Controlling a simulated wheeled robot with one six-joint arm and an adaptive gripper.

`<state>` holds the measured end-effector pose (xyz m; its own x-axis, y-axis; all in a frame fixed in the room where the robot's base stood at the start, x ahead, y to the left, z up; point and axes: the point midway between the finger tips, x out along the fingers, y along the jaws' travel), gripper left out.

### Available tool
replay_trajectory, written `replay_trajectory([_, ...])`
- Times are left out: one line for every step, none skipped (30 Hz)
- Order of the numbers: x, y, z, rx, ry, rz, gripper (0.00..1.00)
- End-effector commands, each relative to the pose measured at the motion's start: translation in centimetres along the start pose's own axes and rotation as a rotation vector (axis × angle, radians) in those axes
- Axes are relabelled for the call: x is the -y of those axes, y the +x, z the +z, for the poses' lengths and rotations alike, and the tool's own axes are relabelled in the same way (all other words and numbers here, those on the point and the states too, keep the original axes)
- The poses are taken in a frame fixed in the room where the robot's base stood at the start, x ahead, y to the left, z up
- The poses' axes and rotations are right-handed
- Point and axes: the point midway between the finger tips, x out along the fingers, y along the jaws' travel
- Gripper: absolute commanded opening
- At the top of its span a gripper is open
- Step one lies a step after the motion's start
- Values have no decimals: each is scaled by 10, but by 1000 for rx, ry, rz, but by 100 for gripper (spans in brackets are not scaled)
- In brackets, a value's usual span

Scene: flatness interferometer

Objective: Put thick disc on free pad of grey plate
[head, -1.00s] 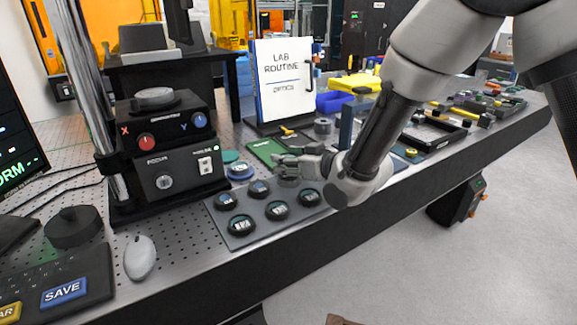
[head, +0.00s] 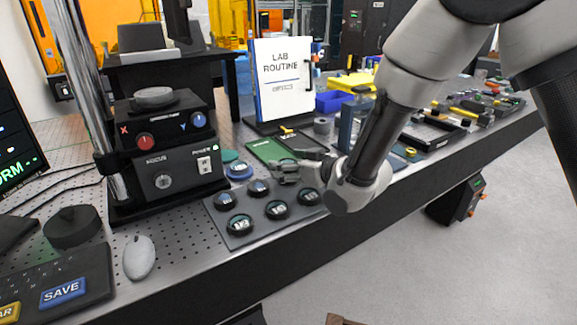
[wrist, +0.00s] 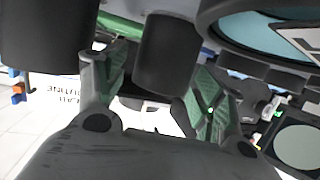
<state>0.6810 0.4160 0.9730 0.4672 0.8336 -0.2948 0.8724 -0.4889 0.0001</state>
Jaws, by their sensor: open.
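The grey plate (head: 257,208) lies on the bench and bears several dark-rimmed round discs with pale labelled tops, such as one at front left (head: 239,225) and one at the right (head: 307,198). My gripper (head: 281,172) is low over the plate's back right corner and hides the spot there. In the wrist view my gripper (wrist: 160,82) is open, with green-padded fingers apart. A dark cylinder (wrist: 168,55) shows between and beyond them; I cannot tell if they touch it. A large teal-topped disc (wrist: 255,35) is close at upper right. Which disc is the thick one is unclear.
A blue-rimmed disc (head: 239,171) and a green disc (head: 229,156) stand behind the plate. A green mat (head: 268,151) lies behind my gripper. The black control box (head: 168,175) stands left, the white sign (head: 283,80) behind. A mouse (head: 139,257) is front left.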

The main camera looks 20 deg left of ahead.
Motion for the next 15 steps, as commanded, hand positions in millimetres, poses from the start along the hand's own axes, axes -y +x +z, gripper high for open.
replay_trajectory([0, -8, 1, 2, 1, 1, 69])
replay_trajectory([0, -13, 0, 1, 1, 1, 69])
replay_trajectory([0, -20, 0, 1, 1, 1, 69])
replay_trajectory([0, -26, 1, 2, 1, 1, 69])
replay_trajectory([-1, -32, 0, 1, 1, 2, 69])
replay_trajectory([-1, -39, 0, 1, 1, 2, 69])
replay_trajectory([-1, -44, 0, 1, 1, 2, 69])
replay_trajectory([-1, -49, 0, 1, 1, 2, 69])
replay_trajectory([-1, -55, 0, 1, 1, 2, 69])
replay_trajectory([-1, -59, 1, 2, 1, 2, 69])
replay_trajectory([-1, -62, 0, 1, 1, 2, 69])
replay_trajectory([-1, -66, 0, 2, 1, 2, 69])
replay_trajectory([0, -68, 1, 2, 1, 1, 69])
replay_trajectory([0, -70, 1, 2, 1, 1, 69])
replay_trajectory([0, -71, 1, 1, 1, 1, 69])
